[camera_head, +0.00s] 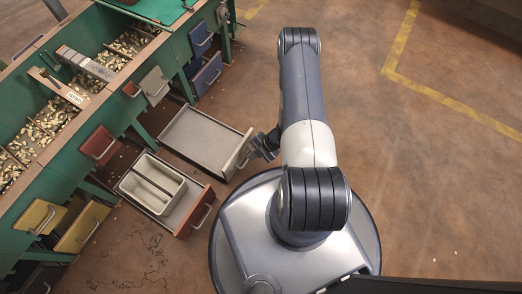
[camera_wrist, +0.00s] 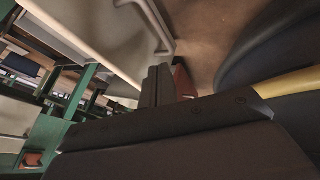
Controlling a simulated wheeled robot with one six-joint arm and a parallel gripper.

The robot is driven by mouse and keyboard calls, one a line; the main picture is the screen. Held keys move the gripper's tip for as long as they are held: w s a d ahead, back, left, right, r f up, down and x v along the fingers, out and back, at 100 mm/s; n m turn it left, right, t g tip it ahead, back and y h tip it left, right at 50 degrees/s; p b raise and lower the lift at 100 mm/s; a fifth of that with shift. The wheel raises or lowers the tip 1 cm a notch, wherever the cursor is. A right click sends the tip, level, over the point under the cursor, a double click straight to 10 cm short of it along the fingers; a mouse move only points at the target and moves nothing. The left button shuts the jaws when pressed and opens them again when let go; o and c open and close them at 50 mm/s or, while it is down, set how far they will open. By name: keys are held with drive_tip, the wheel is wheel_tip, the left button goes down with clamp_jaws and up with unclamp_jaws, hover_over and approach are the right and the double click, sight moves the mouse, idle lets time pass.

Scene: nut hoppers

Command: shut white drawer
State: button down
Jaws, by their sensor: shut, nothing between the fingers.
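The white drawer (camera_head: 205,140) is pulled far out from the green bench in the head view. It looks empty, and its pale front carries a grey bar handle. My gripper (camera_head: 257,152) is just outside that front, at its right side. In the wrist view the drawer's front (camera_wrist: 112,38) and handle (camera_wrist: 158,28) lie above and left of my shut fingers (camera_wrist: 158,86). The fingers hold nothing. I cannot tell whether they touch the front.
A red drawer (camera_head: 208,218) holding a pale divided bin (camera_head: 152,184) is also open, just below the white one. Yellow drawers (camera_head: 80,229) and blue drawers (camera_head: 208,74) line the green bench (camera_head: 90,118). The brown floor to the right is clear.

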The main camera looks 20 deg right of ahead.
sight(238, 155)
drive_tip(key=shift+w+a+r+b, duration=0.1)
drive_tip(key=shift+w+a+b, duration=0.05)
drive_tip(key=shift+w+a, duration=0.55)
drive_tip(key=shift+w+a+r+b, duration=0.15)
drive_tip(key=shift+w+a, duration=0.25)
drive_tip(key=shift+w, duration=0.45)
drive_tip(key=shift+f, duration=0.1)
